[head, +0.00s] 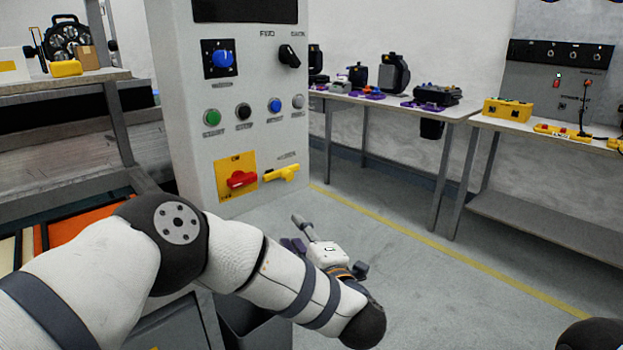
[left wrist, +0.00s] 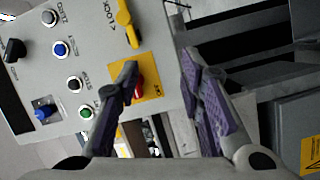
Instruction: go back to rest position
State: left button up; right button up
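My left arm comes in from the left in the head view and reaches in front of the grey control cabinet (head: 205,140). My left gripper (head: 298,235) is just right of the cabinet's lower front, above the floor, partly hidden by its own wrist. In the left wrist view, the left gripper (left wrist: 158,80) has its purple-padded fingers apart with nothing held between them. The red switch (left wrist: 138,88) on a yellow plate shows behind the fingers, beside the left one. It also shows in the head view (head: 240,180). My right gripper is not in view.
The cabinet carries several buttons, a blue knob (head: 222,59) and a yellow handle (head: 282,173). Tables with par cans (head: 394,74) and a yellow case (head: 508,109) stand at the back right. A shelf (head: 60,82) stands at left. The floor (head: 400,280) at centre right is clear.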

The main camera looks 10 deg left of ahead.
pick_arm(q)
jog(key=s+d+f+m+g+h+p, duration=0.1)
jog(key=s+f+m+h, duration=0.35)
jog(key=f, duration=0.25)
jog(key=s+d+f+m+g+h, duration=0.1)
jog(key=s+f+m+h, duration=0.3)
jog(key=f+m, duration=0.25)
jog(key=s+a+f+m+g+h+p, duration=0.1)
jog(key=s+f+m+g, duration=0.2)
jog(key=s, duration=0.4)
jog(key=s+a+f+m+g+h, duration=0.1)
jog(key=s+a+f+m+g, duration=0.1)
jog(key=s+f, duration=0.45)
jog(key=s+a+r+m+g, duration=0.1)
jog(key=s+a+g, duration=0.4)
jog(key=s, duration=1.1)
jog(key=s+a+m+g+p, duration=0.1)
jog(key=s+a+m+g, duration=0.3)
jog(key=s, duration=1.2)
jog(key=shift+a+r+g+y+p, duration=0.35)
jog(key=shift+a+g+y, duration=0.1)
jog(key=shift+a+g, duration=0.25)
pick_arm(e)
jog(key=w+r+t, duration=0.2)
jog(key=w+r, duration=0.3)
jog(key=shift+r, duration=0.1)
